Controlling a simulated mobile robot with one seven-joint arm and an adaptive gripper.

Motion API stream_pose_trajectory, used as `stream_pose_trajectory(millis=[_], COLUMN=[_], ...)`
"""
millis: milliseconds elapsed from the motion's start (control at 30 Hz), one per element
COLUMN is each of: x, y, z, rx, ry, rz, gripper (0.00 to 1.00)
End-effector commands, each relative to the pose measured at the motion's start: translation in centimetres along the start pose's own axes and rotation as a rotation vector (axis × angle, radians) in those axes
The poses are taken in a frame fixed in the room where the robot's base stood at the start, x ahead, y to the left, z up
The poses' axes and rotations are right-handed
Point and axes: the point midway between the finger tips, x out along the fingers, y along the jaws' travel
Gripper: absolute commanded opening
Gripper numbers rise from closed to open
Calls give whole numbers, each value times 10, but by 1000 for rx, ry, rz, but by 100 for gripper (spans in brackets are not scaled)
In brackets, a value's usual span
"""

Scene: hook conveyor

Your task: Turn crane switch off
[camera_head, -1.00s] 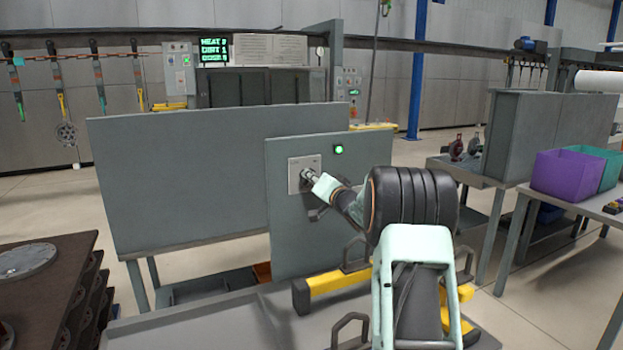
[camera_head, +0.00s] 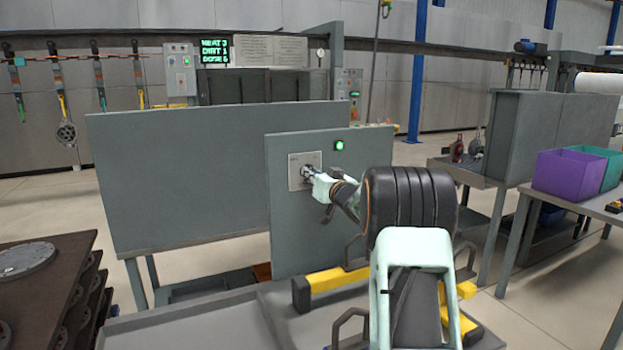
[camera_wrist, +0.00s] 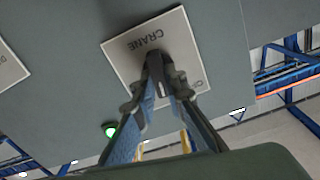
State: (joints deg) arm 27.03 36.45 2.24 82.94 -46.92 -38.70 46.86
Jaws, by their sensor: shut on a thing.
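The crane switch is a dark knob (camera_wrist: 157,66) on a pale square plate (camera_head: 294,173) marked CRANE, fixed to a grey upright panel (camera_head: 285,225). In the wrist view the plate (camera_wrist: 130,62) appears upside down. My gripper (camera_head: 309,174) reaches the plate from the right in the head view. In the wrist view my gripper (camera_wrist: 160,84) has its two fingers closed in on both sides of the knob. The fingers hide part of the knob, and its exact angle is hard to tell. A green lamp (camera_head: 339,145) is lit above and right of the plate.
A second plate (camera_wrist: 8,68) shows at the left of the wrist view. A wide grey panel (camera_head: 190,180) stands behind on the left. Yellow bars (camera_head: 335,280) lie below the switch panel. Purple (camera_head: 566,176) and teal bins stand on a table at right.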

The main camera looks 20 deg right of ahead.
Motion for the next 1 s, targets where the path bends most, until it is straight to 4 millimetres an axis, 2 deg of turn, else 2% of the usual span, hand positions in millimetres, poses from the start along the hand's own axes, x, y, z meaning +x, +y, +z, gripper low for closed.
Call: stream_pose_trajectory(millis=[600, 1000], x=[0, 0], y=[-3, -4], z=[4, 3], rx=[-572, -804], ry=[0, 0], rz=[0, -1], gripper=[0, 0])
